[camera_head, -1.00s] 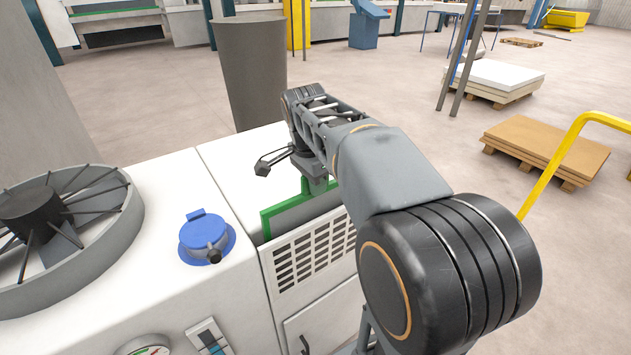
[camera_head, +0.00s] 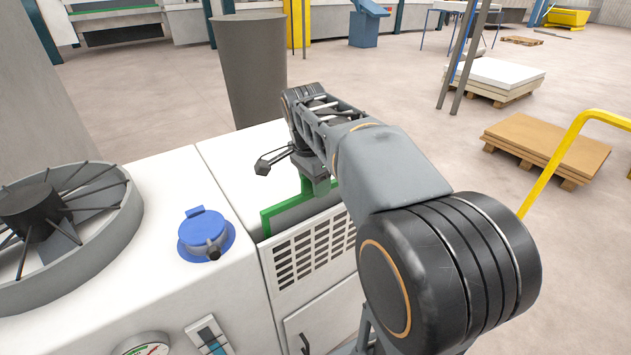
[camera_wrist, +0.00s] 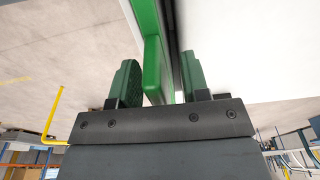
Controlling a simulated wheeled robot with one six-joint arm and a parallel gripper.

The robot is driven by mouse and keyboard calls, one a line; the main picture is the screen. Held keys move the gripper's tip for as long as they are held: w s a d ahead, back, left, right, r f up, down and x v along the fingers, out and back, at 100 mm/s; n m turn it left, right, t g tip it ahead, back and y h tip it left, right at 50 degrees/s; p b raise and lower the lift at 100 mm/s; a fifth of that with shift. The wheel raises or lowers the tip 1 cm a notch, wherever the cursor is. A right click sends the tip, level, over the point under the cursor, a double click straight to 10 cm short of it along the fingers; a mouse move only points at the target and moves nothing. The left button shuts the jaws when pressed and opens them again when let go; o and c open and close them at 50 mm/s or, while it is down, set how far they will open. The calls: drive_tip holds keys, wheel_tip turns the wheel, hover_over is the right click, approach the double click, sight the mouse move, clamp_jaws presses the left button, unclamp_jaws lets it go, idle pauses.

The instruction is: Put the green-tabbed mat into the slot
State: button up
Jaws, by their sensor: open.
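The green-tabbed mat (camera_head: 283,208) stands on edge at the white cabinet's front top edge, just behind the vent grille. Its green rim and upright tab show above the cabinet, and its lower part is hidden, seemingly down in the slot. My gripper (camera_head: 318,182) is over the tab at the mat's right part, and my arm hides the far end. In the wrist view my gripper (camera_wrist: 160,78) is open, with one dark green finger on each side of the green tab (camera_wrist: 152,55).
The white cabinet (camera_head: 235,160) has a slotted vent grille (camera_head: 305,250) on its front. To the left are a blue capped socket (camera_head: 203,235) and a grey fan ring (camera_head: 125,225). A grey bin (camera_head: 252,70) stands behind. A yellow rail (camera_head: 560,150) and pallets are at the right.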

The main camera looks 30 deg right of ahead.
wheel_tip(320, 180, up, 14)
drive_tip(key=a+p, duration=0.1)
drive_tip(key=shift+a+f+p, duration=0.15)
drive_tip(key=shift+a+p, duration=0.15)
idle(0.3)
drive_tip(key=shift+s, duration=0.1)
idle(0.3)
drive_tip(key=s+a+f+n+t, duration=0.1)
drive_tip(key=s+a+f+n, duration=0.2)
drive_tip(key=s+f+n, duration=0.2)
drive_tip(key=s+a+f+n+t+y, duration=0.1)
drive_tip(key=s+f+n, duration=0.4)
drive_tip(key=f+n, duration=0.6)
wheel_tip(320, 180, down, 6)
drive_tip(key=a+t, duration=0.1)
drive_tip(key=a, duration=0.1)
drive_tip(key=shift+a+r+n+t, duration=0.25)
drive_tip(key=shift+a+n+t, duration=0.05)
drive_tip(key=shift+n, duration=0.1)
